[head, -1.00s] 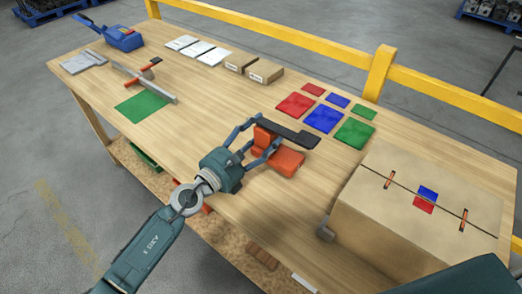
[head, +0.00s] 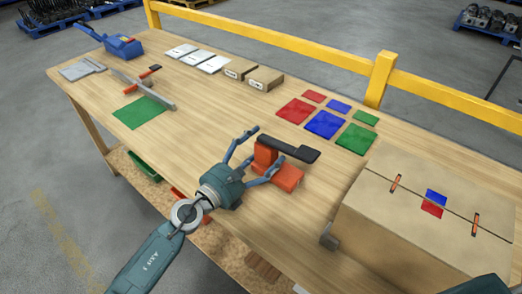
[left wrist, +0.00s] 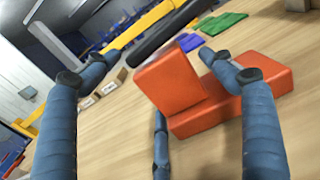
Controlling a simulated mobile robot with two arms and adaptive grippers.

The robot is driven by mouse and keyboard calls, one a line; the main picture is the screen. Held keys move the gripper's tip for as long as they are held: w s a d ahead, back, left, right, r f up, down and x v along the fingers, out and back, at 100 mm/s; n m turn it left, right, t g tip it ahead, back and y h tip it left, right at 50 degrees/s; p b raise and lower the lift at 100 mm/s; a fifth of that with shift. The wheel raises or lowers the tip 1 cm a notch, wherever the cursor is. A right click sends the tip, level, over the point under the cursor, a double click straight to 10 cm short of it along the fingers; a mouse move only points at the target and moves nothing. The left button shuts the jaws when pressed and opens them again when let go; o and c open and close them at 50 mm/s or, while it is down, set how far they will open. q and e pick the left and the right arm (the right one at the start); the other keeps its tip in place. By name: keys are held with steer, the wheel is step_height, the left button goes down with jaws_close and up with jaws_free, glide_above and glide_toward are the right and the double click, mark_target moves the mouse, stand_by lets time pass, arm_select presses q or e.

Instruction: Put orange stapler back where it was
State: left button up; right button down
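The orange stapler (head: 287,177), with a black bar on top, is on the wooden table at mid-front, left of the cardboard box. My left gripper (head: 264,156) is at its left side with the fingers spread wide, one finger towards the back and others beside the orange base. In the left wrist view the stapler (left wrist: 200,100) shows between the spread fingers of the left gripper (left wrist: 163,85), and they do not look closed on it. Whether a finger touches it I cannot tell. My right gripper is not in view.
The cardboard box (head: 375,220) stands at the right. Red, blue and green squares (head: 325,123) lie behind the stapler. A green sheet (head: 140,112), a grey bar tool with a red handle (head: 150,91) and a blue tool (head: 122,46) are farther left. Bare table lies between.

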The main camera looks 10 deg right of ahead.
arm_select(q)
steer(key=shift+r, duration=0.1)
steer(key=v, duration=1.1)
steer(key=shift+a+b, duration=0.1)
steer(key=shift+b, duration=0.2)
steer(key=shift+s+a, duration=0.25)
steer(key=shift+s, duration=0.1)
